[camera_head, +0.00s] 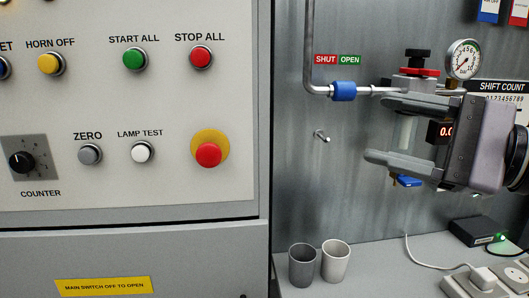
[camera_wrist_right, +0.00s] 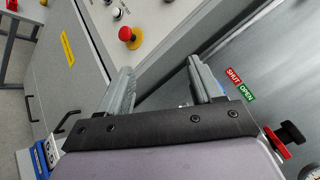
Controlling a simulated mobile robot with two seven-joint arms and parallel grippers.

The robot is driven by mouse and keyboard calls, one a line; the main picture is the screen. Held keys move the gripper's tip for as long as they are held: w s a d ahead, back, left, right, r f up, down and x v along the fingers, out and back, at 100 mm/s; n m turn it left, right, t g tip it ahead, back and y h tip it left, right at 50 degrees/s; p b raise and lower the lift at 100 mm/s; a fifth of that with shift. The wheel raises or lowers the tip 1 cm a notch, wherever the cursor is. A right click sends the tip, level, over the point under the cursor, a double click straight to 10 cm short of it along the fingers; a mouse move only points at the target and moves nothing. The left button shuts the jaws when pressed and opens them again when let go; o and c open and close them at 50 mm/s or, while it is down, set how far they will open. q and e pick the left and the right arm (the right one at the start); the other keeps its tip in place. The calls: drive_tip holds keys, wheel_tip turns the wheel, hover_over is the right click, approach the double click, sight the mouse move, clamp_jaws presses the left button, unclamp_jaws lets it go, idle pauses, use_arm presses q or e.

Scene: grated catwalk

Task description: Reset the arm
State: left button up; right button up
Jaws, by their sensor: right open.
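My right gripper (camera_head: 376,130) comes in from the right in the head view, with its two grey fingers apart and nothing between them. It hangs in front of the grey back wall, left of and below the pressure gauge. In the right wrist view the right gripper (camera_wrist_right: 160,80) also shows its fingers spread and empty, with the control panel and wall beyond. My left gripper is in neither view.
The control panel (camera_head: 110,180) with several buttons fills the left. A pipe with a blue fitting (camera_head: 343,91), a red-black valve knob (camera_head: 418,60) and a gauge (camera_head: 464,59) are close to the gripper. Two cups (camera_head: 302,265) (camera_head: 336,261) and a power strip (camera_head: 477,285) stand below.

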drive_tip(key=w+d+f+n+t+h, duration=0.1)
drive_tip(key=d+f+n+t+h, duration=0.4)
drive_tip(key=f+n+h, duration=0.6)
drive_tip(key=w+d+f+n+t+h, duration=0.2)
drive_tip(key=d+f+n+t+h, duration=0.4)
drive_tip(key=n, duration=1)
drive_tip(key=s+d+f+m+g+h, duration=0.1)
drive_tip(key=s+f+m+g, duration=0.15)
drive_tip(key=f, duration=0.35)
drive_tip(key=s+f+m+g, duration=0.1)
drive_tip(key=f+m+g, duration=0.25)
drive_tip(key=f, duration=0.35)
drive_tip(key=s+a+f+m+g+y, duration=0.35)
drive_tip(key=s+f+m+g, duration=0.25)
drive_tip(key=s+f+g, duration=0.95)
drive_tip(key=w+a+f+n+t+y+p, duration=0.1)
drive_tip(key=f+t+p, duration=0.4)
drive_tip(key=t, duration=0.5)
drive_tip(key=shift+w+a+f, duration=0.2)
drive_tip(key=shift+w+a, duration=0.55)
drive_tip(key=shift+a, duration=0.5)
